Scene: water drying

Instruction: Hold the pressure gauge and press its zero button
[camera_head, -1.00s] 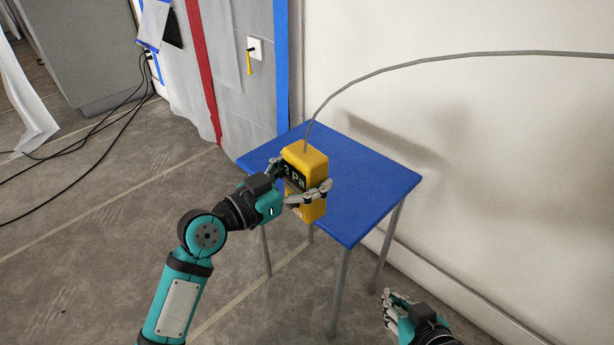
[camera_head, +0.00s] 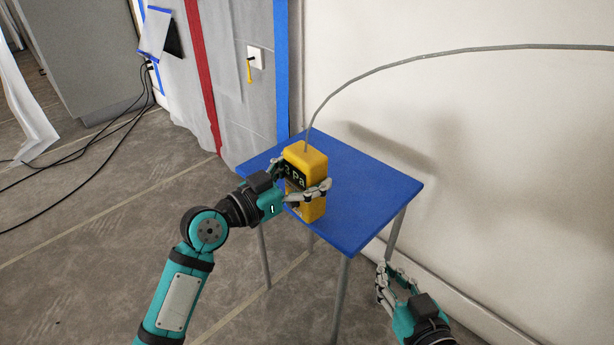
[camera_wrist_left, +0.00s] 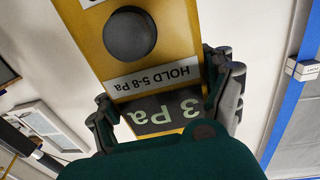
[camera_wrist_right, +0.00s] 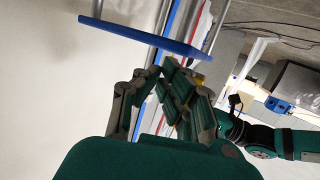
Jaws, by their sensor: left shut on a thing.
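The yellow pressure gauge (camera_head: 313,160) is a tall box with a dark display and a grey hose at its top. My left gripper (camera_head: 304,182) is shut on its sides, over the blue table; whether the gauge touches the table is unclear. In the left wrist view the display (camera_wrist_left: 165,112) reads "3 Pa", beside a label (camera_wrist_left: 165,77) "HOLD 5-8 Pa" and a large dark round button or knob (camera_wrist_left: 130,37). No zero marking is legible. My right gripper (camera_head: 391,272) is empty and apart from the gauge, lower right; its fingertips (camera_wrist_right: 162,68) nearly meet.
The blue table (camera_head: 375,195) stands near the white wall. The grey hose (camera_head: 420,62) arcs right across the wall. Black cables (camera_head: 110,150) lie on the floor at left. A wall box (camera_head: 256,58) with a yellow tag hangs behind. The floor right of the table is clear.

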